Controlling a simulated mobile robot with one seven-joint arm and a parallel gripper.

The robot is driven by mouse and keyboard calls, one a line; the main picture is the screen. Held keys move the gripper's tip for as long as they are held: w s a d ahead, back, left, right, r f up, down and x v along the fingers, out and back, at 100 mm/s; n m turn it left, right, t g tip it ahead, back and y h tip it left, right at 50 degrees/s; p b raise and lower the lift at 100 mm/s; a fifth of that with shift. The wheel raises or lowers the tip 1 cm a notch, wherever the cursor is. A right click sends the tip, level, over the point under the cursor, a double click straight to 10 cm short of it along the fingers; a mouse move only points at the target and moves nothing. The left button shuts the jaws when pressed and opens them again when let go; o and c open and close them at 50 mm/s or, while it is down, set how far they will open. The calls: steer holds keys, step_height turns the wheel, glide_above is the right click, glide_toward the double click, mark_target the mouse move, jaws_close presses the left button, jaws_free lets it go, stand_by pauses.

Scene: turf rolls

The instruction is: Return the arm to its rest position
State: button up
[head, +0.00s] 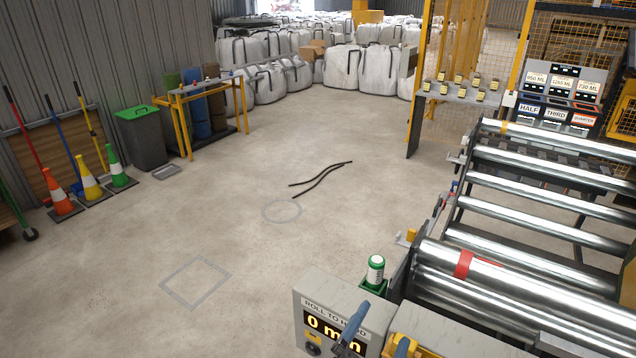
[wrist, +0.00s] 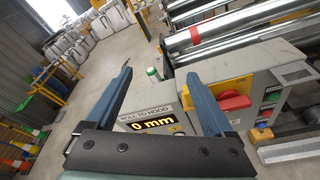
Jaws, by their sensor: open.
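My gripper (wrist: 165,92) shows in the wrist view with two blue fingers spread apart and nothing between them. It is above the floor side of a grey control box. In the head view, blue finger parts of my gripper (head: 352,326) show at the bottom, in front of the control box (head: 312,300). The box carries a sign "ROLL TO HOOD" and a display reading "0 mm" (wrist: 158,124). The rest of my arm is out of view.
A roller conveyor (head: 540,215) fills the right side. A green-and-white can (head: 375,270) stands in a holder beside the control box. A red knob (wrist: 235,101) is on the machine. Open concrete floor lies left; cones (head: 90,178), a bin (head: 140,138) and white bags stand farther off.

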steer(key=w+a+r+m+t+y+b, duration=0.1)
steer(key=a+r+m+t, duration=0.25)
steer(key=r+m, duration=0.6)
steer(key=w+a+r+m+t+y+b, duration=0.15)
steer(key=r+m+t, duration=0.3)
steer(key=r, duration=1.05)
steer(key=s+a+r+m+t+y, duration=0.2)
steer(key=s+r+m, duration=0.3)
steer(key=r, duration=0.4)
steer(key=s+a+r+m+t+y+b, duration=0.1)
steer(key=s+a+r+m+t+y, duration=0.1)
steer(key=s+r+m, duration=0.3)
step_height(320, 180, up, 4)
steer(key=shift+s+a+r+m+t+y, duration=0.2)
steer(key=shift+s+a+m+t+y, duration=0.25)
steer(key=shift+t, duration=0.45)
